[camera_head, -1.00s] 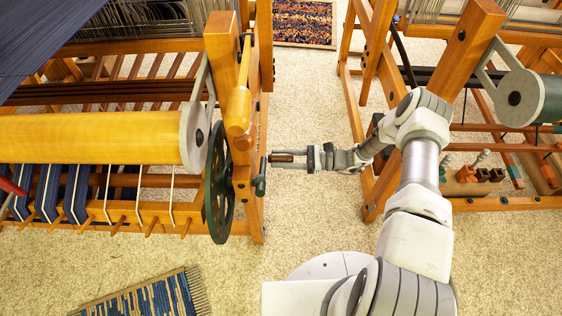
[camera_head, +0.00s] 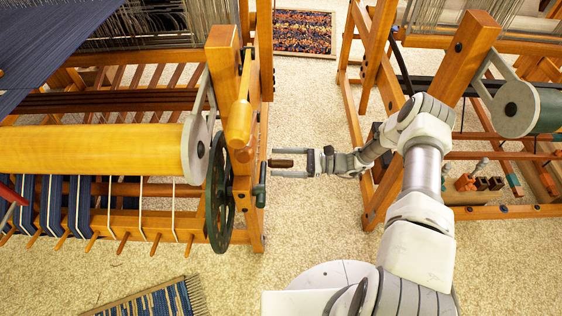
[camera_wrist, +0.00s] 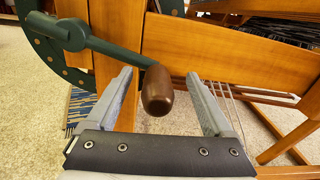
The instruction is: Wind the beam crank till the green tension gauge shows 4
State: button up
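The beam crank has a dark green arm (camera_wrist: 118,50) ending in a brown wooden handle (camera_wrist: 157,90). In the head view the brown handle (camera_head: 282,163) sticks out to the right of the left loom's side frame. My gripper (camera_wrist: 158,82) is open, with the handle between its fingers and a visible gap on each side. The head view also shows my gripper (camera_head: 290,163) with its fingers spread around the handle. A dark green wheel (camera_head: 219,222) stands beside the yellow beam (camera_head: 90,150). I cannot make out a tension gauge or its reading.
The left loom's wooden post (camera_head: 221,60) stands close beside the crank. A second loom (camera_head: 375,45) stands to the right, near my arm. Carpet (camera_head: 305,100) lies clear between them. A patterned rug (camera_head: 303,33) lies at the back, a blue woven piece (camera_head: 150,299) at the front.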

jog(key=shift+s+f, duration=0.1)
jog(key=shift+d+f, duration=0.1)
jog(key=shift+d, duration=0.5)
jog(key=d+b, duration=0.1)
jog(key=d, duration=0.2)
jog(key=d+b, duration=0.1)
jog(key=d, duration=0.1)
jog(key=shift+s+d, duration=0.2)
jog(key=shift+d, duration=0.2)
jog(key=shift+r, duration=0.2)
jog(key=s+d+r+p, duration=0.5)
jog(key=d+r, duration=0.5)
jog(key=shift+d+r, duration=0.35)
jog(key=shift+r, duration=0.05)
